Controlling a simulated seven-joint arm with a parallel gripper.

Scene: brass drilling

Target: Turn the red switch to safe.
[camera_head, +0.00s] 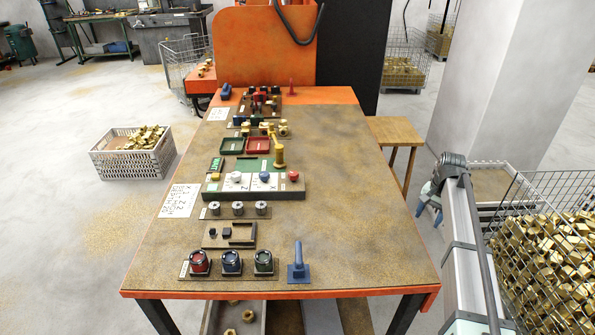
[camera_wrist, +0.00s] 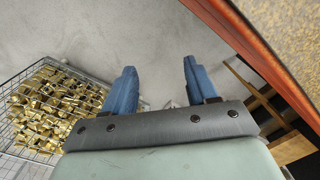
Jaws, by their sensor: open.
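A red rotary switch (camera_head: 199,262) sits at the left end of the front row on the table. Beside it stand a blue switch (camera_head: 231,262) and a dark green one (camera_head: 263,262). The markings around the red switch are too small to read, so its setting cannot be told. My gripper (camera_wrist: 160,64) has two blue fingers spread apart with nothing between them. In the head view my gripper (camera_head: 430,203) is off the table's right edge, far from the red switch. The wrist view does not show the switch.
The table (camera_head: 370,230) is clear along its right side. A blue upright lever (camera_head: 298,262) stands right of the switches. Behind are small knobs (camera_head: 238,209) and a button box (camera_head: 265,193). A wire basket of brass parts (camera_head: 550,250) stands at right.

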